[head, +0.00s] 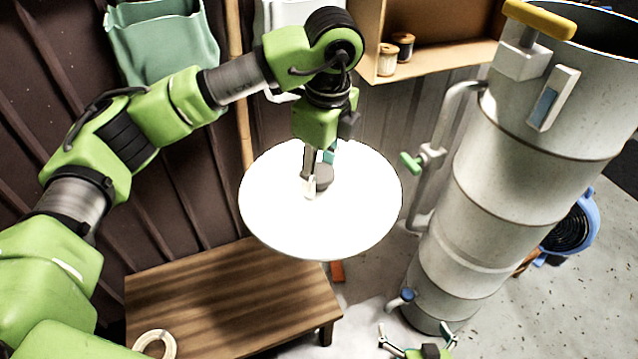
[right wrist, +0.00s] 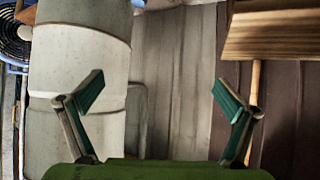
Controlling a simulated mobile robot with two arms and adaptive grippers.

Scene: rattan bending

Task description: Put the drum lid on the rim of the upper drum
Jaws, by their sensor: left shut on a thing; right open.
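The drum lid (head: 275,215) is a round white disc in the middle of the head view. My left gripper (head: 317,185) is above it, shut on the dark grey knob at its centre, and holds the lid in the air. The upper drum (head: 570,120) is the top section of a tall grey-white stack at the right. Its dark open mouth shows at the upper right edge, apart from the lid. My right gripper (head: 418,338) is open and empty low in the head view, near the stack's foot. Its two spread fingers also show in the right wrist view (right wrist: 160,105).
A wooden table (head: 225,300) stands below and left of the lid, with a pale ring (head: 155,344) on it. A bent pipe with a green-handled valve (head: 422,160) runs along the drum stack's left side. A yellow handle (head: 540,18) sticks out near the drum's mouth.

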